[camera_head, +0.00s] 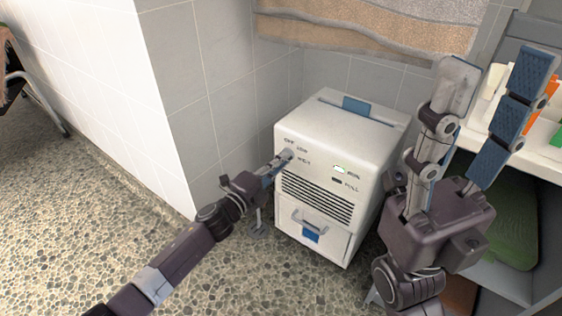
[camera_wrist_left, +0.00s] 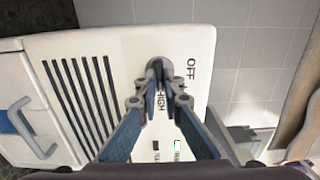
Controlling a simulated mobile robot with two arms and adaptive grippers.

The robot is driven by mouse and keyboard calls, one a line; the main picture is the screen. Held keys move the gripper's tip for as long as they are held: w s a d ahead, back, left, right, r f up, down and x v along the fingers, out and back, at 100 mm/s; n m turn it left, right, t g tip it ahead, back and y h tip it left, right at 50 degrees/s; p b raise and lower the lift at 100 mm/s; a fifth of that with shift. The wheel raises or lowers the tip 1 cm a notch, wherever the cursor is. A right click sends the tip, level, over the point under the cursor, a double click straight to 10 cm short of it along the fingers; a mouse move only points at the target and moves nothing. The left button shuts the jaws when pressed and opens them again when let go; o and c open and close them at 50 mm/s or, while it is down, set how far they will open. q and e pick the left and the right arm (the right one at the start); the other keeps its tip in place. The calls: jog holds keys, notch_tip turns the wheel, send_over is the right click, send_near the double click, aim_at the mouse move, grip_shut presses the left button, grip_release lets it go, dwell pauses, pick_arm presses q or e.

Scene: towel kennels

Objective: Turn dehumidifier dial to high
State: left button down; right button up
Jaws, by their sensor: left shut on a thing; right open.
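The white dehumidifier (camera_head: 366,139) stands on the floor in the corner, upright. Its dial (camera_wrist_left: 158,68) is a grey knob at the top left of the front face, with OFF and HIGH printed around it. My left gripper (camera_head: 281,162) is at the front face, its fingers shut on the dial. It also shows in the left wrist view (camera_wrist_left: 159,88). The fingers partly hide the knob and its labels, and I cannot tell the exact setting. A green light (camera_wrist_left: 177,146) is lit on the panel. My right gripper (camera_head: 497,85) is open, empty and raised at the right, apart from the dehumidifier.
A shelf unit (camera_head: 548,160) with a green cushion-like thing (camera_head: 515,233) stands close at the right, beside my right arm. A towel (camera_head: 375,28) hangs on the tiled wall behind. The pebbled floor at the left is open; a chair (camera_head: 20,75) stands far left.

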pick_arm(q)
jog(key=shift+f, duration=0.1)
dwell(0.4)
jog(key=c, duration=2.1)
grip_release()
jog(key=v, duration=1.2)
